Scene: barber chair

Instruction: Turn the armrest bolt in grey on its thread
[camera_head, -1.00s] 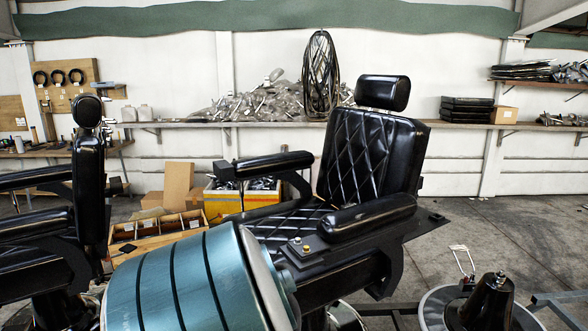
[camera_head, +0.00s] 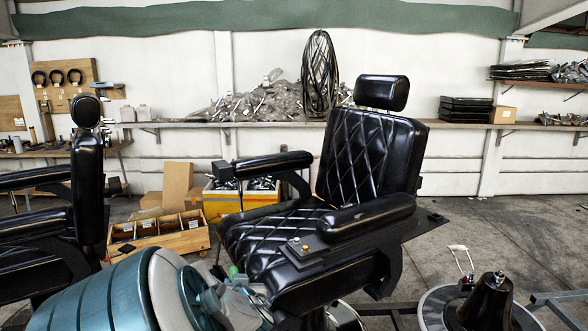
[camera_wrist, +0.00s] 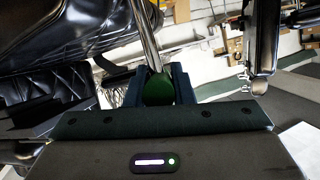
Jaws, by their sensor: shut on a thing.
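The bolts sit on the black plate at the front of the near armrest (camera_head: 362,218) in the head view. One small bolt there looks grey (camera_head: 295,240), and a yellowish one (camera_head: 305,250) is beside it. In the wrist view my gripper (camera_wrist: 158,76) is shut on a green-handled tool (camera_wrist: 158,92), with a shiny metal shaft (camera_wrist: 146,35) running away from the fingers. In the head view, a bit of green (camera_head: 233,270) shows low and left of the plate, apart from the bolts. My gripper's fingers are hard to make out there.
The black chair seat (camera_head: 270,235) lies behind the plate. Another chair (camera_head: 88,185) stands at the left. A wooden parts box (camera_head: 160,240) and a yellow crate (camera_head: 240,202) are on the floor behind. A round base (camera_head: 480,310) stands at the lower right.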

